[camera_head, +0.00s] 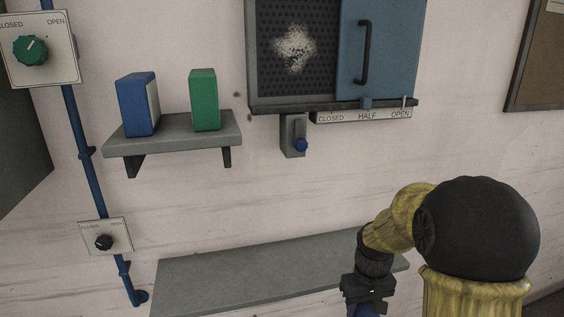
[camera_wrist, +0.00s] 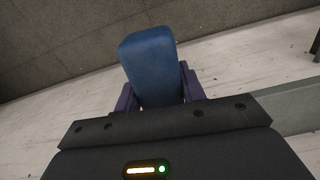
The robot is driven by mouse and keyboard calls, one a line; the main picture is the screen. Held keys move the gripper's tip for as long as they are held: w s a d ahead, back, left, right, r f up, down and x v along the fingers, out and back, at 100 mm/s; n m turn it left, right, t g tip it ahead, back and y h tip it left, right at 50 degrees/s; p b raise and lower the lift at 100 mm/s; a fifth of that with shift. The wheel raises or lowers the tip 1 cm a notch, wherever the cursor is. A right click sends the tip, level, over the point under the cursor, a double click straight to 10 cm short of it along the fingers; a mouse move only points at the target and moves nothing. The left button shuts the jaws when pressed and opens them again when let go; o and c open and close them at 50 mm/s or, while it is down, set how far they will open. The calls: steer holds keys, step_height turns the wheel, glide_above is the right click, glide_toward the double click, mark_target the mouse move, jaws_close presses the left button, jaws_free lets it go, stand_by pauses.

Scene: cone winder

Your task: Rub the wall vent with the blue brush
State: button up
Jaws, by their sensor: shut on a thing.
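The wall vent (camera_head: 278,75) is a dark perforated panel high on the wall, with a whitish dusty patch on its mesh. A blue sliding cover (camera_head: 380,50) with a black handle covers its right part; the cover's marker is at HALF. My gripper (camera_wrist: 158,95) is shut on a blue block, apparently the blue brush (camera_wrist: 150,58), between its purple fingers in the wrist view. Its bristles are not visible. In the head view, my gripper is low at the bottom edge, well below the vent; its fingertips are cut off, with only a bit of blue (camera_head: 367,311) showing.
A small wall shelf (camera_head: 180,142) holds a blue block with a pale side (camera_head: 138,104) and a green block (camera_head: 204,100). A long grey ledge (camera_head: 250,275) runs below. Two dial plates and a blue pipe (camera_head: 84,150) are left.

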step_height(320, 180, down, 25)
steer(key=w+m, duration=0.2)
steer(key=shift+w+m, duration=0.15)
steer(key=shift+m, duration=0.15)
steer(key=shift+f, duration=0.1)
